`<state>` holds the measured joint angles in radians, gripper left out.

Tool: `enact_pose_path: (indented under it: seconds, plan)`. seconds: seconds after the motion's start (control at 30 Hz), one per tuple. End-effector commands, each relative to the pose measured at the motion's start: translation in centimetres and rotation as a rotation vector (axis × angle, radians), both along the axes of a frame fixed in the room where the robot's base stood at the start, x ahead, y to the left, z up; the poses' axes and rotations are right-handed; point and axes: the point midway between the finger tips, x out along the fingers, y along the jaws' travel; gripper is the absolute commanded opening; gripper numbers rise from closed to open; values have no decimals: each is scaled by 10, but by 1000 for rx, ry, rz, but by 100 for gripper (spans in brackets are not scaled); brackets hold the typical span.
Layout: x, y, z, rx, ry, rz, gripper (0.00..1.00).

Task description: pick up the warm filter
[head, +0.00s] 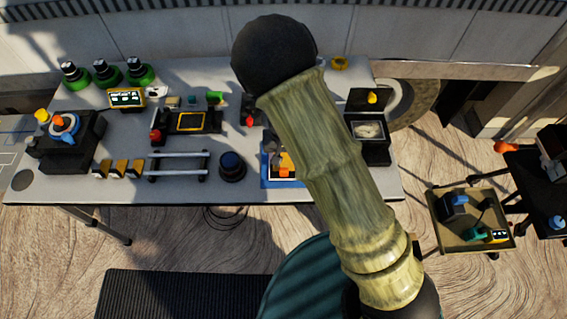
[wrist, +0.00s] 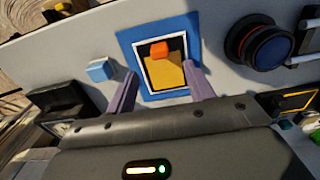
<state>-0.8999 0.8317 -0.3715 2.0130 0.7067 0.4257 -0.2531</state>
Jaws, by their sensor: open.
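The warm filter, a yellow-orange square in a dark frame with a raised orange tab, shows in the wrist view (wrist: 168,74). It lies on a blue pad (wrist: 124,40) with a white inner border. My gripper (wrist: 159,70) is open, its two pale purple fingers apart on either side of the filter's near part, with nothing held. I cannot tell how high the fingertips are above the pad. In the head view my arm covers part of the blue pad (head: 265,181), and a bit of the filter (head: 286,170) shows beside the arm.
A dark blue round knob (wrist: 270,48) stands close to the right of the pad in the wrist view, and a light blue block (wrist: 101,69) sits to its left. In the head view, a two-rail slider (head: 178,166) is left of the knob. A black open box (head: 376,151) stands right of my arm.

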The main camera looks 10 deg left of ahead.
Motion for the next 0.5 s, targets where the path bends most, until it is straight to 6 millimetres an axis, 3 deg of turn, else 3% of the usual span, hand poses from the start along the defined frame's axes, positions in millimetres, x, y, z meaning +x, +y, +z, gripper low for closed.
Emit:
enact_pose_path:
  seconds: [0.2,0.5]
  plan:
    - [0,-1,-30,-1,2,0,53]
    - [0,0,-34,0,0,1,53]
